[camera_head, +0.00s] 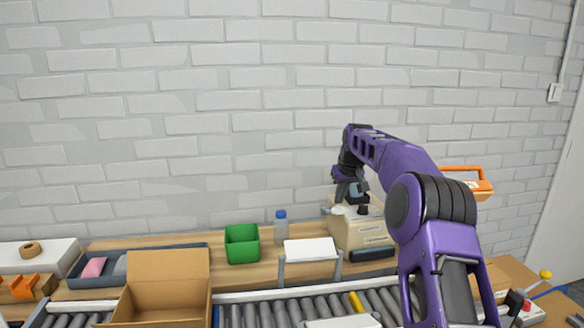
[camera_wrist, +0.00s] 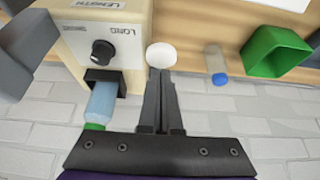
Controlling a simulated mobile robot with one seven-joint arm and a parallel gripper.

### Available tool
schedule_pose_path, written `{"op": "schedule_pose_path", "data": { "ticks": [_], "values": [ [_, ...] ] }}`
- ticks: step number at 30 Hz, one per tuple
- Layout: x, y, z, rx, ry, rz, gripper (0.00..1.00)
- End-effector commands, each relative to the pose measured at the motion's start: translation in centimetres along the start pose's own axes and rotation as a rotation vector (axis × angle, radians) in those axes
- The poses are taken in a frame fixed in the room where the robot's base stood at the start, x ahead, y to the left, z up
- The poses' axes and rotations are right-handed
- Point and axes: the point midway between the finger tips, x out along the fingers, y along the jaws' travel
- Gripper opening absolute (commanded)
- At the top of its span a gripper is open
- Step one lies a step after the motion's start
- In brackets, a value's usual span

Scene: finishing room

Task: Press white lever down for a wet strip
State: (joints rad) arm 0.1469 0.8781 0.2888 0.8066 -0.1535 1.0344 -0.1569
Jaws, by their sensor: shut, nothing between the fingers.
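The beige tape dispenser (camera_head: 362,235) stands on the wooden bench. In the wrist view its panel (camera_wrist: 100,22) shows upside down, with a black knob and lettering. The white lever's round end (camera_wrist: 160,55) sticks out beside the machine; it also shows in the head view as a small white piece (camera_head: 340,211). My gripper (camera_wrist: 160,80) is shut and empty. Its fingertips point at the lever's white end and overlap its edge in the picture; I cannot tell if they touch. In the head view my gripper (camera_head: 347,190) is just above the lever, partly hidden by my arm.
A blue bottle (camera_wrist: 100,103) sits against the dispenser. A clear blue-capped bottle (camera_head: 281,226) and a green bin (camera_head: 242,243) stand left of it. An open cardboard box (camera_head: 168,265) is on the roller conveyor (camera_head: 270,312). A brick wall (camera_head: 230,120) rises behind.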

Motion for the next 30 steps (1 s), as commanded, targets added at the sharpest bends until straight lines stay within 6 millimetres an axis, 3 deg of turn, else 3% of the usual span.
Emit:
{"op": "schedule_pose_path", "data": {
  "ticks": [30],
  "values": [
    [2.2,0.0,1.3,0.000,0.000,0.000,0.00]
  ]
}}
